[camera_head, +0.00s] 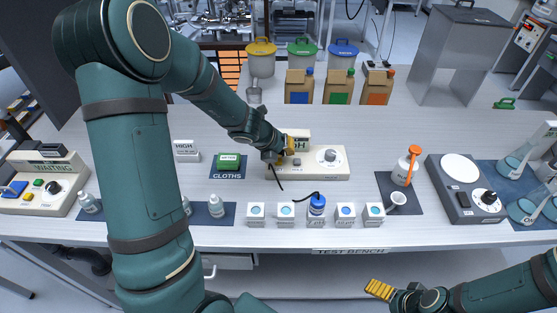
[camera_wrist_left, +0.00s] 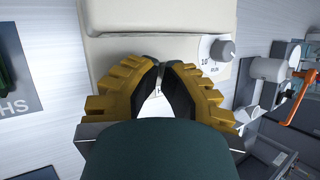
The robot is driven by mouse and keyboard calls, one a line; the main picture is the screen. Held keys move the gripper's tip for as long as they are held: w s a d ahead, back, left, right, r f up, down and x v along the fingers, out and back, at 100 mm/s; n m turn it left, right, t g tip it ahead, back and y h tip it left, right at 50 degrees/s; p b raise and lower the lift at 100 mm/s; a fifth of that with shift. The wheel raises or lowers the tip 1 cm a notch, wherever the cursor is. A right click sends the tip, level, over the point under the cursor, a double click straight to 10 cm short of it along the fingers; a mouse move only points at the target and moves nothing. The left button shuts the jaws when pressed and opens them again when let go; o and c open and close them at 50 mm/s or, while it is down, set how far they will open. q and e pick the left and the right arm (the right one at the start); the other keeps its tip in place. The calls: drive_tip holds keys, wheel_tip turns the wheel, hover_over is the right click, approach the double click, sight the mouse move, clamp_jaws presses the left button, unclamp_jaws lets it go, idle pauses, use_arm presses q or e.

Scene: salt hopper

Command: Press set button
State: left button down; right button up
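The cream pH meter (camera_head: 315,165) stands mid-bench, with a raised display box marked H and a round grey knob (camera_head: 330,155). A small grey button (camera_head: 297,162) shows on its top, left of the knob; I cannot read its label. My left gripper (camera_head: 287,154) is over the meter's left part, close to this button and partly covering the display box. In the wrist view the meter (camera_wrist_left: 150,48) lies just beyond the yellow fingers (camera_wrist_left: 161,66), whose tips nearly meet with nothing between them. Contact cannot be made out. My right gripper (camera_head: 380,289) is low, in front of the bench.
Cartons (camera_head: 338,86) stand behind.

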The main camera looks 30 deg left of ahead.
use_arm(q)
drive_tip(key=shift+f, duration=0.15)
idle(0.5)
drive_tip(key=shift+f+b, duration=0.3)
drive_tip(key=shift+b, duration=0.1)
drive_tip(key=shift+f+b, duration=0.55)
idle(0.7)
drive_tip(key=shift+r, duration=0.1)
drive_tip(key=shift+r+p, duration=0.9)
drive_tip(key=shift+p, duration=0.1)
wheel_tip(320, 180, up, 5)
drive_tip(key=p, duration=0.5)
idle(0.8)
